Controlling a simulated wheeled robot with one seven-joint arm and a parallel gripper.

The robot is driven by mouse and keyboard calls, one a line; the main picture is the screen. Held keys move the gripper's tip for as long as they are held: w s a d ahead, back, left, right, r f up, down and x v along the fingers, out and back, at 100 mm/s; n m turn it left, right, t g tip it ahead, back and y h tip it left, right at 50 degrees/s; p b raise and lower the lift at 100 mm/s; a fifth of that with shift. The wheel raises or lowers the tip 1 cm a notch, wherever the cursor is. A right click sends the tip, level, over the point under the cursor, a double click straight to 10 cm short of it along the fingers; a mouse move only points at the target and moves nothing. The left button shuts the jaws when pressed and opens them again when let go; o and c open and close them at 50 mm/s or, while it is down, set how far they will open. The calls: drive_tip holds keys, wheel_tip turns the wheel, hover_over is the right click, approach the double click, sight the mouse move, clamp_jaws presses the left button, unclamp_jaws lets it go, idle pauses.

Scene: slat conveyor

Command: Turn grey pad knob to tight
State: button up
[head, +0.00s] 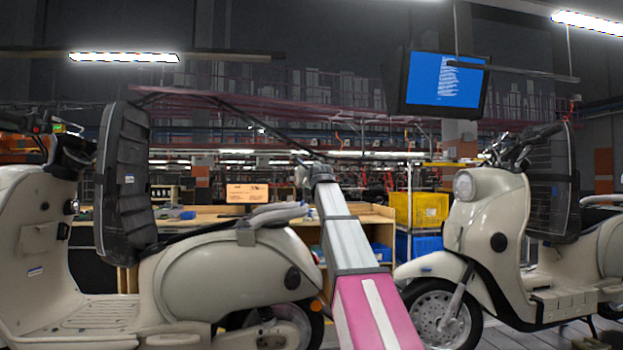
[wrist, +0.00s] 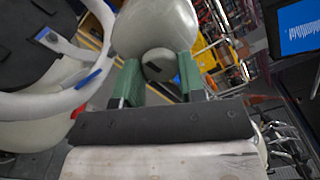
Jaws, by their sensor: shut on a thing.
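A round grey knob (wrist: 159,64) with a dark bar across its face sits between the two green fingers of my gripper (wrist: 158,80) in the wrist view. My gripper is shut on the knob, one finger on each side. A smooth pale rounded body (wrist: 155,25) lies right behind the knob. Any tight or loose marking is too small to read. In the head view my arm reaches up and away toward the rear of the left scooter (head: 215,275). My fingers and the knob cannot be made out there.
A pale rail (wrist: 85,95) with blue bands curves close on the left in the wrist view. A second scooter (head: 500,235) stands on the right. Large dark ribbed panels (head: 125,185) stand upright at the scooters. A workbench, yellow crate (head: 420,209) and blue screen (head: 443,80) are behind.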

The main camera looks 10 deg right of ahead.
drive_tip(key=o, duration=0.9)
drive_tip(key=s, duration=1)
drive_tip(key=shift+s, duration=0.4)
